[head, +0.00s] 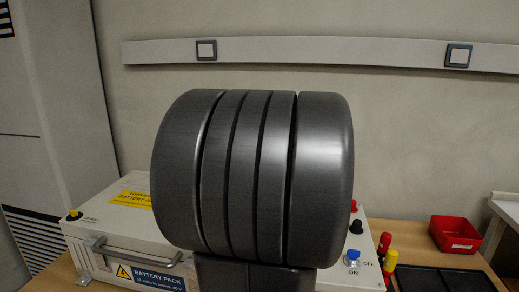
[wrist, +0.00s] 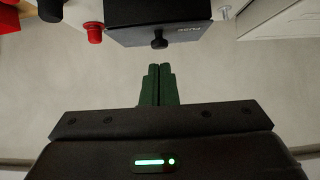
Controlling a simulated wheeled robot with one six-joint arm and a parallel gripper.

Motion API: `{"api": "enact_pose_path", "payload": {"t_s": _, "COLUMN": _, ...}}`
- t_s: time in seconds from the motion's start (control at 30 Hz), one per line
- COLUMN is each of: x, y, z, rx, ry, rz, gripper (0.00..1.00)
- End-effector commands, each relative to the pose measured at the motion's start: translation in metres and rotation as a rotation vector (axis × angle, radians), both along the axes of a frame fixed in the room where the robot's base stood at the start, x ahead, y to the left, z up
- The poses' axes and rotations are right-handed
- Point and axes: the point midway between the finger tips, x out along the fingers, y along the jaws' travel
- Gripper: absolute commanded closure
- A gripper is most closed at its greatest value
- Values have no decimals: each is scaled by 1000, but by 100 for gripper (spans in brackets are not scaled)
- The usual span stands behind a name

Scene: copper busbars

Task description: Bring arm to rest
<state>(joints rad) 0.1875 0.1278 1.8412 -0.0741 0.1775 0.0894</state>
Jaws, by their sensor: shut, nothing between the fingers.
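My gripper (wrist: 160,70) shows in the wrist view. Its two green fingers are together, with nothing between them. In the head view a large grey cylindrical part of my own arm fills the middle, and the gripper itself is not seen there. The arm hides much of the white battery pack box (head: 120,222) on the wooden bench.
The box carries a blue switch (head: 352,258) marked ON and OFF. Red and yellow handles (head: 388,258) stand at its right. A red bin (head: 455,234) and a dark tray (head: 445,280) lie further right. In the wrist view a dark box (wrist: 158,28) shows at the top.

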Motion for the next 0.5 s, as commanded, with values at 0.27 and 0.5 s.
{"api": "enact_pose_path", "payload": {"t_s": 0.27, "x": 23, "y": -5, "z": -8, "rx": 2, "ry": 12, "rz": -1, "gripper": 100}}
{"api": "enact_pose_path", "payload": {"t_s": 0.5, "x": 21, "y": -5, "z": -16, "rx": 3, "ry": 19, "rz": -1, "gripper": 100}}
